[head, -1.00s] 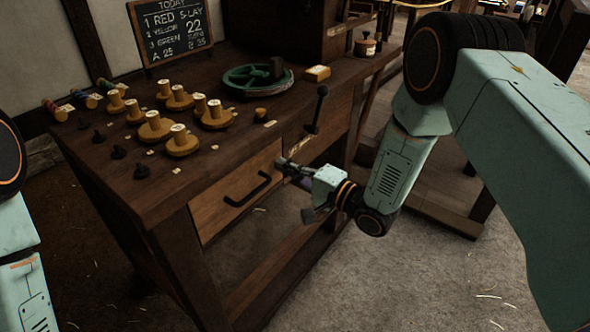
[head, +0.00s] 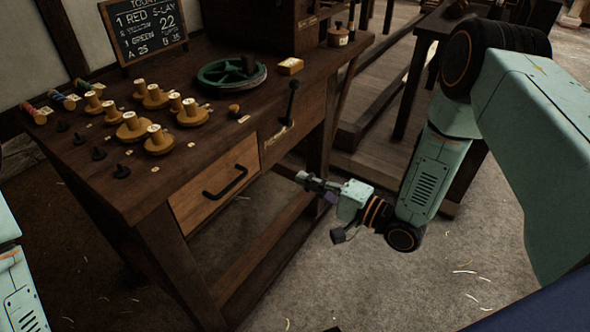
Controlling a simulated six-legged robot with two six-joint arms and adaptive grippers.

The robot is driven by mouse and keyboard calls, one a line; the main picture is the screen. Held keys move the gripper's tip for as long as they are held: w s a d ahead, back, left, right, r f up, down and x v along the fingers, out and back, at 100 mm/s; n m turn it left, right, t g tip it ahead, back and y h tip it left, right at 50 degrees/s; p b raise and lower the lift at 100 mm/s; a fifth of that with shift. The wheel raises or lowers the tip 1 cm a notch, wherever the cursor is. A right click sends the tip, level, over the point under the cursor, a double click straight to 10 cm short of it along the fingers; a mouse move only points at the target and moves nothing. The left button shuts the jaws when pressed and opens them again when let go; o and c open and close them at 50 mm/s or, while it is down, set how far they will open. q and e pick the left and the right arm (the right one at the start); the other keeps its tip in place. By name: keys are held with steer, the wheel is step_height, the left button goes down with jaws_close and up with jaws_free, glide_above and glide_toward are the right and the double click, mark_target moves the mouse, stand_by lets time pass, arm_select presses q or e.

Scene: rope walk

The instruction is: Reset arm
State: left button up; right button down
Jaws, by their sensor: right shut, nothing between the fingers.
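My right gripper (head: 308,180) is shut and empty. It hangs in the air in front of the workbench (head: 95,192), to the right of the drawer (head: 215,188) with the black handle. It looks clear of the drawer and of the lever (head: 289,103). My right arm comes in from the right and bends down to the gripper. Part of my left arm shows at the left edge; its gripper is outside the picture.
The drawer is shut. Open floor (head: 340,285) lies below and right of my gripper.

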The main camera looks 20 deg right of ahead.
steer(key=s+d+f+n+g+h, duration=0.3)
steer(key=s+f+n+g+h, duration=0.35)
steer(key=f, duration=0.55)
steer(key=s+n+g+h+p, duration=0.3)
steer(key=s+g, duration=0.4)
steer(key=s, duration=1.9)
steer(key=shift+s+d+f+g+h+p, duration=0.3)
steer(key=shift+d+f+g+h, duration=0.1)
steer(key=shift+h, duration=0.35)
steer(key=shift+n, duration=0.25)
